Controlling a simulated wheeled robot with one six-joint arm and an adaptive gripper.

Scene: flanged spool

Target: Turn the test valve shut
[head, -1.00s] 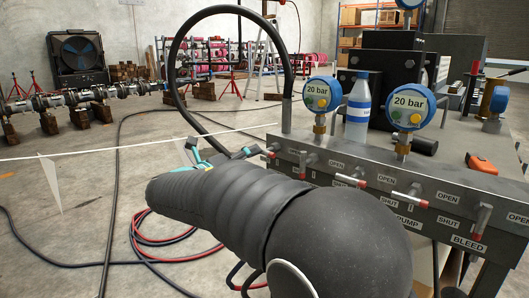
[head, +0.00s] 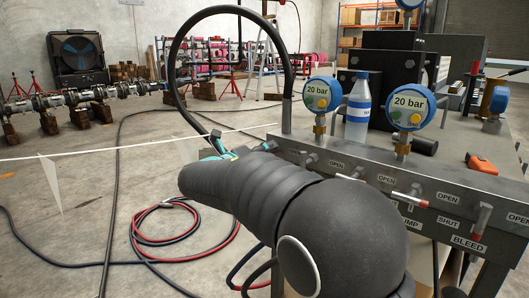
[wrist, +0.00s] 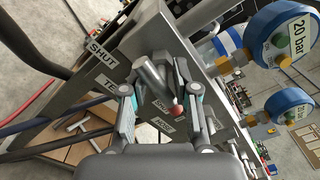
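The test valve's grey lever (wrist: 152,80) with a red tip shows in the wrist view, on the front of the dark valve panel (wrist: 100,70). The label beside it is partly covered, with "TE" readable, and a "SHUT" label (wrist: 102,52) is further up-left. My gripper (wrist: 160,70) is open, with one finger on each side of the lever and gaps visible. I cannot tell whether either finger touches it. In the head view my arm hides the lever and most of my gripper; only some teal parts (head: 224,148) show at the panel's left end.
Other valve levers (head: 408,197) and (head: 481,222) stick out along the panel. Two blue 20 bar gauges (head: 322,95) and (head: 410,103) and a bottle (head: 359,105) stand above it. Hoses (head: 165,225) lie on the floor at left.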

